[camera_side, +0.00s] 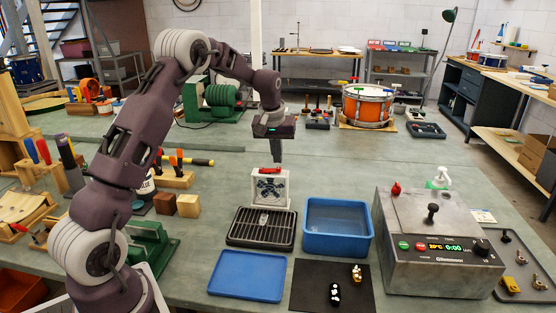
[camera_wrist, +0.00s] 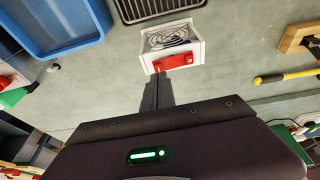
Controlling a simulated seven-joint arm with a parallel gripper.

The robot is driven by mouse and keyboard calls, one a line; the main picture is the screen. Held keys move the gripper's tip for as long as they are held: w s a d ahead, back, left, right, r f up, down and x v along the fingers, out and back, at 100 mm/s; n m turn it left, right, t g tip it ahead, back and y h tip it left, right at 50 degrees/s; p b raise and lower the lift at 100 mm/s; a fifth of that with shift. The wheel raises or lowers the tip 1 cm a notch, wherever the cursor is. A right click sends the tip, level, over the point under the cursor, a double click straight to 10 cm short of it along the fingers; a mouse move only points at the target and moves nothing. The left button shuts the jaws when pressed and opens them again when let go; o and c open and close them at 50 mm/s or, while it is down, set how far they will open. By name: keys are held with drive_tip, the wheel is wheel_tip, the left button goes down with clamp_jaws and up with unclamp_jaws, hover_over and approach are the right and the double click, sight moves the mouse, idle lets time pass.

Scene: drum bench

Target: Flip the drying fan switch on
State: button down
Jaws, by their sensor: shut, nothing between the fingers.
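The drying fan is a small white box (camera_side: 284,189) with a dark fan grille, standing behind the black rack in the side view. A red switch (camera_side: 270,170) sits on its top. In the wrist view the fan (camera_wrist: 186,44) is at the upper middle, and its red switch (camera_wrist: 173,62) lies along the near edge with a small white mark. My gripper (camera_side: 277,160) points down just above and behind the fan, close to the switch. In the wrist view my gripper's fingers (camera_wrist: 158,88) are together, with tips just short of the switch. I cannot tell whether they touch it.
A black drip rack (camera_side: 262,243) stands in front of the fan. A blue bin (camera_side: 337,254) is to its right, and a grey control box (camera_side: 470,270) further right. A blue tray (camera_side: 247,291) and a dark mat (camera_side: 308,299) lie in front.

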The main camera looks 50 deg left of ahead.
drive_tip(key=shift+d+f, duration=0.1)
drive_tip(key=shift+f, duration=0.7)
